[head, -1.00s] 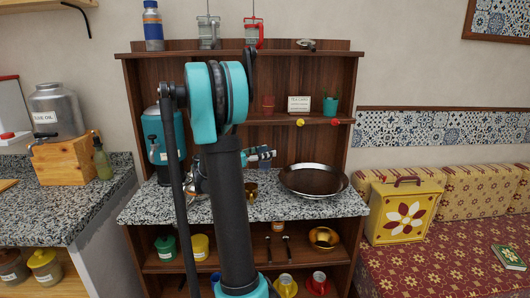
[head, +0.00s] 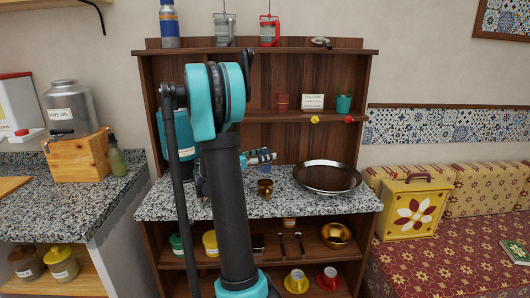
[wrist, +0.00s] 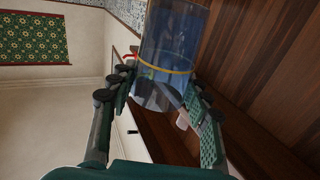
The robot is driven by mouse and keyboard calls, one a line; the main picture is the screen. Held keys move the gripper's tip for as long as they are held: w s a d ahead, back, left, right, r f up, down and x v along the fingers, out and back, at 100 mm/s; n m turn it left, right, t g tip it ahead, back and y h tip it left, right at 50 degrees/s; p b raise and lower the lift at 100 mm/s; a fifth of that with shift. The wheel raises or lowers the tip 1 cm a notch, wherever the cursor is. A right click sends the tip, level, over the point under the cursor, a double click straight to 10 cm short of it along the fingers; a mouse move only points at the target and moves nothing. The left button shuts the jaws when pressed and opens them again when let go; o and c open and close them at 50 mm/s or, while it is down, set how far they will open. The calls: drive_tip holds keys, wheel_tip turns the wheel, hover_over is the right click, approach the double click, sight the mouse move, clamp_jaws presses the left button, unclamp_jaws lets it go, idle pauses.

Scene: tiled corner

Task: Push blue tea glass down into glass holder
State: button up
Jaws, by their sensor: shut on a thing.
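In the wrist view the blue tea glass (wrist: 178,38) is see-through, with a gold band, and lies between the fingers of my gripper (wrist: 160,105). My gripper is shut on it. In the head view my gripper (head: 262,157) is over the counter, partly behind my own arm, and the glass is too small to make out clearly. A small brass cup (head: 264,188), which looks like the glass holder, stands on the granite counter just below my gripper. I cannot tell whether the glass touches it.
A large dark pan (head: 328,178) stands on the granite counter (head: 300,207) right of the brass cup. A teal dispenser (head: 176,142) stands at the left. A shelf (head: 270,117) holding a plant pot and sign runs above; the wooden back panel is close behind.

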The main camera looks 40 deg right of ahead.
sight(265, 171)
drive_tip(key=shift+f, duration=2)
drive_tip(key=shift+f, duration=2.25)
drive_tip(key=shift+r, duration=2)
drive_tip(key=shift+f, duration=1.5)
